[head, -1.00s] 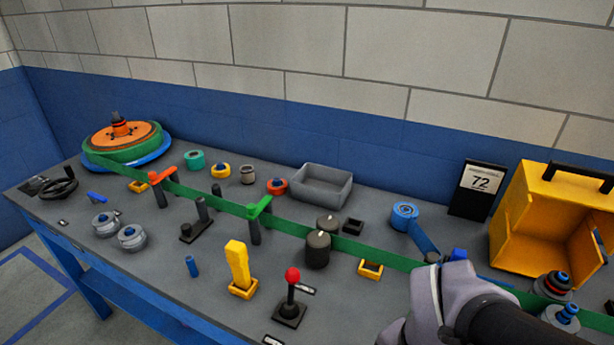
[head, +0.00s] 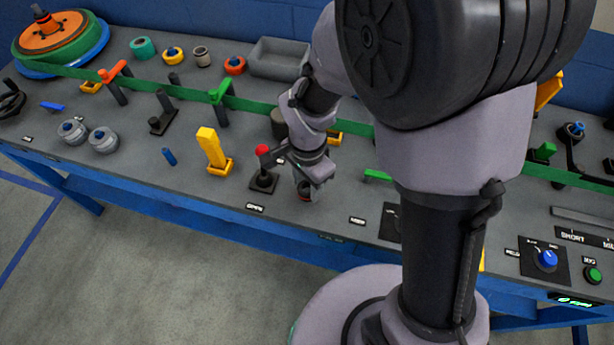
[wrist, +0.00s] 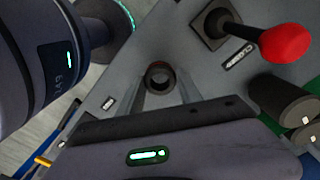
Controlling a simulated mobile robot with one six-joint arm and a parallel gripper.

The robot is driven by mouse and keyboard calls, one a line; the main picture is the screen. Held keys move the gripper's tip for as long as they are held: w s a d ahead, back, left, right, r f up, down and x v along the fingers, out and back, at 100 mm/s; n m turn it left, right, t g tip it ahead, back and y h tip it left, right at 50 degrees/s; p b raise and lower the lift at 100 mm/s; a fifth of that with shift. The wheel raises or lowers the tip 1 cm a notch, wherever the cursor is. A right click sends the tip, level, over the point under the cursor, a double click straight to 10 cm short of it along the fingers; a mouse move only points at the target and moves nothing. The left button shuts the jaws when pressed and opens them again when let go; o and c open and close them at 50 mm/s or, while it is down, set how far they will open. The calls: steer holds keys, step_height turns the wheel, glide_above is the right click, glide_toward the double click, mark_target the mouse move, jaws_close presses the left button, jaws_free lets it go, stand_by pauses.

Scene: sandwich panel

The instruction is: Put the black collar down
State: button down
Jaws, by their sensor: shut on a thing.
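The black collar (wrist: 158,76) is a short dark ring with an open hole, seen from above in the wrist view. A thin trace of red shows at its edge. My gripper (wrist: 160,92) is shut on it, with one finger on each side. In the head view the collar (head: 305,193) is a small dark shape under my gripper (head: 307,185), by the front edge of the bench, right of the red-knobbed lever (head: 264,165). I cannot tell whether it touches the bench top or hangs just above it.
The red knob (wrist: 285,43) stands close on the right in the wrist view, with dark cylinders (wrist: 284,104) beyond. A yellow block (head: 211,146) is left of the lever. A green band (head: 260,106) runs across the bench behind. Bare bench (head: 345,200) lies right of the collar.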

step_height(320, 180, down, 2)
steer(key=shift+f+b, duration=0.2)
steer(key=shift+b, duration=0.15)
steer(key=c, duration=0.8)
jaws_free()
